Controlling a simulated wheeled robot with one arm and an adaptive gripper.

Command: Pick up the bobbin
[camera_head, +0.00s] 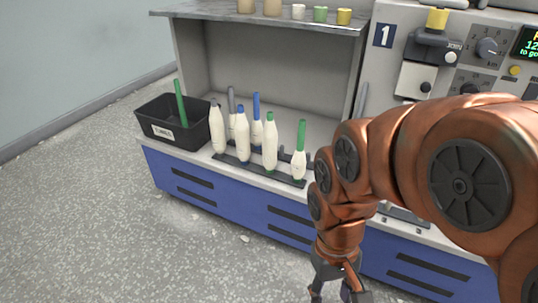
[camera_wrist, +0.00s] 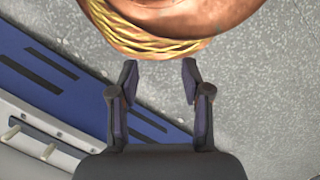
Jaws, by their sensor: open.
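Several cream-wound bobbins stand upright in a row on a dark rack (camera_head: 262,172) on the machine's ledge. The leftmost bobbin (camera_head: 217,130) is beside a black bin, followed by a blue-tipped bobbin (camera_head: 242,138), a green-tipped bobbin (camera_head: 269,145) and a smaller-wound bobbin (camera_head: 300,162) on a tall green tube. Behind them stand a grey tube (camera_head: 231,103) and a blue tube (camera_head: 256,105). My gripper (camera_head: 336,294) hangs low in front of the blue cabinet, right of and below the bobbins. Its fingers also show in the wrist view (camera_wrist: 160,84), open, with nothing between them.
The black bin (camera_head: 157,130), labelled, holds a green tube (camera_head: 180,103). A metal shelf (camera_head: 270,17) with several small spools overhangs the bobbins. A control panel (camera_head: 480,50) stands right. The speckled floor (camera_head: 100,220) is open at left and front.

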